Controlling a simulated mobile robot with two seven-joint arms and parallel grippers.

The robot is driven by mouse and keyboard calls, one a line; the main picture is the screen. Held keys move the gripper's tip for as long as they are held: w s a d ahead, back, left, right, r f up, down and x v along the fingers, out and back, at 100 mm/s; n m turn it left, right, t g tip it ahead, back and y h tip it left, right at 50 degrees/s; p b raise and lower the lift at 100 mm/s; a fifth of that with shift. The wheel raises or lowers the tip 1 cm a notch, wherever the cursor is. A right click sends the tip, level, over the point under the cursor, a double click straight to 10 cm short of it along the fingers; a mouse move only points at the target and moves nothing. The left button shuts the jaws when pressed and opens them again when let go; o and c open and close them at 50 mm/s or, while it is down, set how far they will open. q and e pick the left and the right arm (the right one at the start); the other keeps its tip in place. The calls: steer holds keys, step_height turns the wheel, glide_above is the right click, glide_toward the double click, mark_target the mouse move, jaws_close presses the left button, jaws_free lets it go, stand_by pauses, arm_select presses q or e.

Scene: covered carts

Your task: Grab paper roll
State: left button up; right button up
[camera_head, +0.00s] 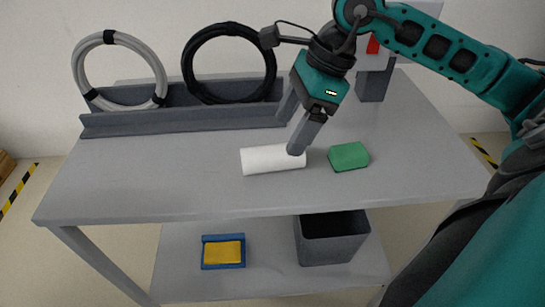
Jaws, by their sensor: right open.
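A white paper roll (268,160) lies on its side on the grey cart top (130,185), near the middle. My right gripper (293,130) reaches in from the upper right and points down at the roll's right end. Its two fingers are spread. The nearer finger overlaps the roll's right end in the picture, and the other finger is behind the roll. I cannot tell whether either finger touches it. My left gripper is not in view.
A green sponge (348,156) lies just right of the roll. A grey coil (158,68) and a black coil (271,70) stand in a rack (180,122) at the back. The lower shelf holds a blue tray (222,265) with a yellow block (223,252) and a dark bin (333,248).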

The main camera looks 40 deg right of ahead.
mark_target(281, 147)
steer(key=shift+b+x, duration=0.4)
steer(key=shift+x, duration=2.7)
steer(key=shift+s+a, duration=0.15)
steer(key=shift+c, duration=0.3)
steer(key=c, duration=1.1)
